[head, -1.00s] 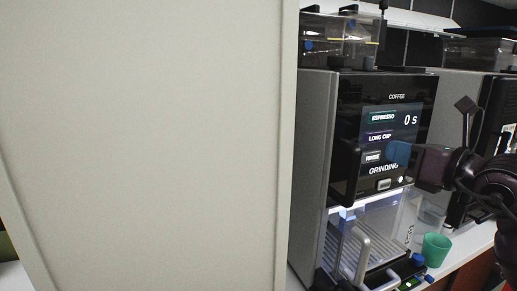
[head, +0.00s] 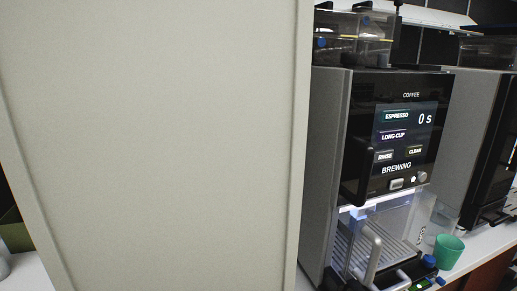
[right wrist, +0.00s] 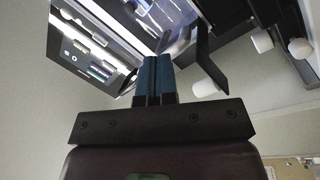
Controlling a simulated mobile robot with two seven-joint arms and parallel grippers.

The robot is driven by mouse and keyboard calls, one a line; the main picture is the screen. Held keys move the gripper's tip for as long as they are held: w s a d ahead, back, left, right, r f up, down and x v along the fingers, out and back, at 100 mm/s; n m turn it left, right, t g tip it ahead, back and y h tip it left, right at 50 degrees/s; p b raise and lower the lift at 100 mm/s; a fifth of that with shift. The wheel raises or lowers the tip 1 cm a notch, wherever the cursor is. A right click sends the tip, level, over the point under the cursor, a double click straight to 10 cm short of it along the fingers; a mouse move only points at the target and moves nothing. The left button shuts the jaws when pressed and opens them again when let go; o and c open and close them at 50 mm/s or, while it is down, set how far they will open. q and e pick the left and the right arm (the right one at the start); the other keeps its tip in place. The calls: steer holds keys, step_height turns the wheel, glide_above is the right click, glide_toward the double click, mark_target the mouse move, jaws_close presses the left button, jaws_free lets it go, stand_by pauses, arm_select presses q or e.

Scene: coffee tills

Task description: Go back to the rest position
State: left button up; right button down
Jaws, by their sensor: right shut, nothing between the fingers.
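The coffee machine (head: 326,150) stands at the right of the head view, with a lit screen (head: 404,130) that reads BREWING and 0 s. Part of a machine with a lit panel (right wrist: 95,50) shows at the top left of the right wrist view, seen at a tilt. My right gripper (right wrist: 155,58) is shut and empty in the right wrist view; its blue fingertips lie side by side. It is out of the head view. My left gripper is in neither view.
A large pale panel (head: 150,140) fills the left half of the head view. A green cup (head: 448,252) stands on the white counter (head: 474,259) at the right. A second dark machine (head: 480,135) stands beyond the first. Clear bean hoppers (head: 350,45) sit on top.

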steer(key=s+a+f+m+g+h, duration=0.1)
steer(key=s+f+m+g, duration=0.3)
steer(key=s+f, duration=0.3)
steer(key=s+a+f+m+g+h, duration=0.1)
steer(key=s+f+m+g+h, duration=0.1)
steer(key=s+f+m+g, duration=0.2)
steer(key=s+f+m, duration=0.3)
steer(key=s+f, duration=0.1)
steer(key=f, duration=0.4)
steer(key=shift+s+a+f, duration=0.3)
steer(key=shift+a+f, duration=0.05)
steer(key=shift+f, duration=0.05)
